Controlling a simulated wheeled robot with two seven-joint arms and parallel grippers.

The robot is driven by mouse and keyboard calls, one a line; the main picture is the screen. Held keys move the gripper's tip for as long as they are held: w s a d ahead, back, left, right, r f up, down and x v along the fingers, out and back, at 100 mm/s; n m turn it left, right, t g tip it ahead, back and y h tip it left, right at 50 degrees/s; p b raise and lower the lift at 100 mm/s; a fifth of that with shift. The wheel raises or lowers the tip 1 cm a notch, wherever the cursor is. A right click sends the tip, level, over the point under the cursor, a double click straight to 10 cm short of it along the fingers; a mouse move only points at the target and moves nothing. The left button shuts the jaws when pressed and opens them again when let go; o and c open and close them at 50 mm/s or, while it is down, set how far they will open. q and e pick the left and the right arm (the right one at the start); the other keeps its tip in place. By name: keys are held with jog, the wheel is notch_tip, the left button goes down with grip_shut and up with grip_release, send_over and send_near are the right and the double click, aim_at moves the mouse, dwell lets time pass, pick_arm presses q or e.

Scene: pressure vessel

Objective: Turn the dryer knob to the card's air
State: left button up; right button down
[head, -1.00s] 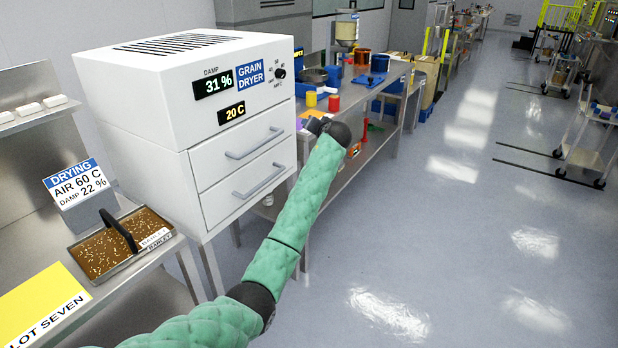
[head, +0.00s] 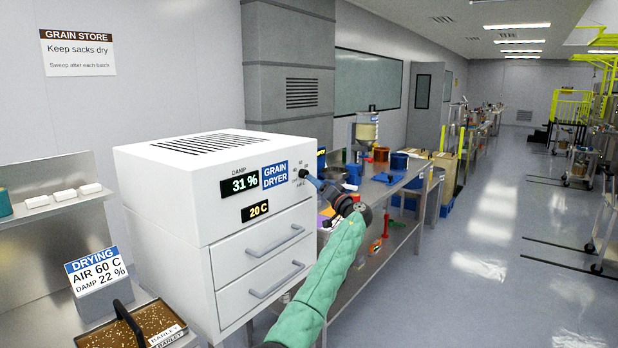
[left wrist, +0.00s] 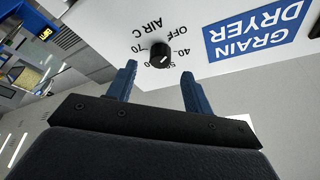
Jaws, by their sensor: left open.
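The white grain dryer (head: 190,200) shows DAMP 31 % and 20 C. Its small black knob (head: 302,173) sits at the right of the front, beside the blue label. The left wrist view shows the knob (left wrist: 160,55) upside down, ringed by OFF, 40, 70 and a partly hidden number. A pale mark on the knob is too small to read surely. The card (head: 97,270) says DRYING, AIR 60 C, DAMP 22 %. My left gripper (left wrist: 159,74) is open, its blue fingers pointing at the knob, one on each side in the picture; contact cannot be told. My right gripper is out of view.
A tray of barley (head: 150,322) with a black handle stands before the card. Two drawer handles (head: 275,241) stick out below the knob. A bench (head: 385,225) with cups and bins stands behind my arm.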

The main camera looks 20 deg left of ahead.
aim_at(304, 174)
pick_arm(q)
jog(key=shift+p+x, duration=0.6)
jog(key=shift+x, duration=1.65)
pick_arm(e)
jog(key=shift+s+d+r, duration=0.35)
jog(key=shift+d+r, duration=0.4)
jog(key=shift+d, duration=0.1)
pick_arm(q)
jog(key=c, duration=1)
jog(key=shift+o, duration=0.2)
